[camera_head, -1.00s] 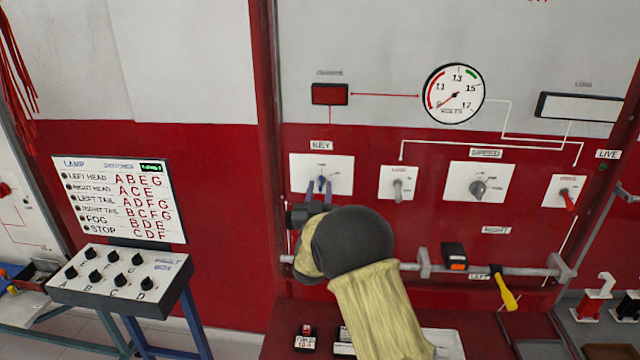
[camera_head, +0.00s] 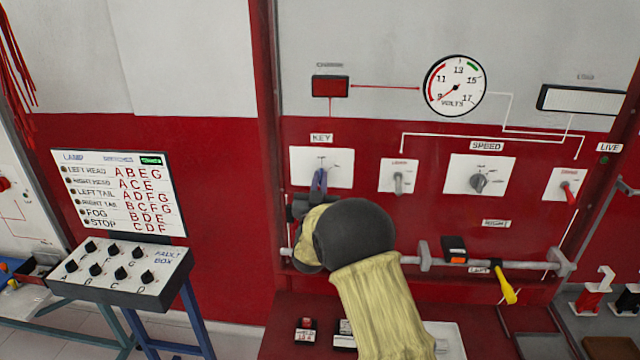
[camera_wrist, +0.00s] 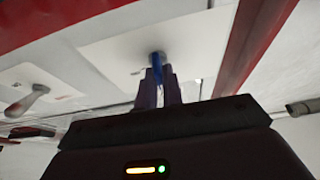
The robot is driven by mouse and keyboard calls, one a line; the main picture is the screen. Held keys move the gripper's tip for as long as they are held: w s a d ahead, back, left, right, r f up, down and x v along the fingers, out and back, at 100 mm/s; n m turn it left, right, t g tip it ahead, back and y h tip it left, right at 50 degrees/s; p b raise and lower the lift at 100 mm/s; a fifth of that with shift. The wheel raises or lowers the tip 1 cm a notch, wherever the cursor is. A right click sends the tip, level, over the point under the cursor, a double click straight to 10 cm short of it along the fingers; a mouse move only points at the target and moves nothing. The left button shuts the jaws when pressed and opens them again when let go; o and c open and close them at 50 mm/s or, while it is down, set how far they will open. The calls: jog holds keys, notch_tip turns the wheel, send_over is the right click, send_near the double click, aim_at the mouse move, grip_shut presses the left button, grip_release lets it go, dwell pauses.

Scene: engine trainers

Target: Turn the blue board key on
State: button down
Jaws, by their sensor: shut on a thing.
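The blue key (camera_head: 321,174) sits on a white plate (camera_head: 340,165) under the KEY label on the red board. My gripper (camera_head: 320,182) is in front of it, with its fingers at the key. In the wrist view the two fingers of my gripper (camera_wrist: 163,88) are shut on the blue key (camera_wrist: 156,66), whose round base meets the white plate (camera_wrist: 195,50). The key's exact turn angle is partly hidden by the fingers.
A lever switch (camera_head: 398,182), a speed knob (camera_head: 478,183) and a red lever (camera_head: 569,193) are to the right. The gauge (camera_head: 455,86) hangs above. A grey rail (camera_head: 510,267) runs below, holding a black and orange block (camera_head: 454,250). A fault box (camera_head: 125,270) stands at left.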

jog(key=shift+f+m+b, duration=0.15)
jog(key=shift+m+b, duration=0.15)
jog(key=m+h+b, duration=0.1)
jog(key=m+b, duration=0.1)
jog(key=b, duration=0.1)
jog(key=shift+f, duration=0.15)
jog(key=m+h+b, duration=0.2)
jog(key=m+b, duration=0.2)
jog(key=b, duration=0.1)
jog(key=shift+m+g, duration=0.3)
jog(key=shift+g, duration=0.1)
jog(key=m+g+h+b, duration=0.1)
jog(key=m+h+b, duration=0.1)
jog(key=m+b, duration=0.1)
jog(key=shift+m+b, duration=0.3)
jog(key=shift+m, duration=0.6)
jog(key=shift+a+r+m+g+h+b, duration=0.15)
jog(key=shift+m+g+h+b, duration=0.25)
jog(key=shift+m, duration=0.55)
jog(key=shift+d+r+m+g+h+b, duration=0.1)
jog(key=shift+m+g+h+b, duration=0.3)
jog(key=shift+m, duration=0.55)
jog(key=c, duration=1.5)
grip_release()
jog(key=shift+r, duration=0.1)
jog(key=shift+c, duration=0.2)
jog(key=shift+s, duration=0.1)
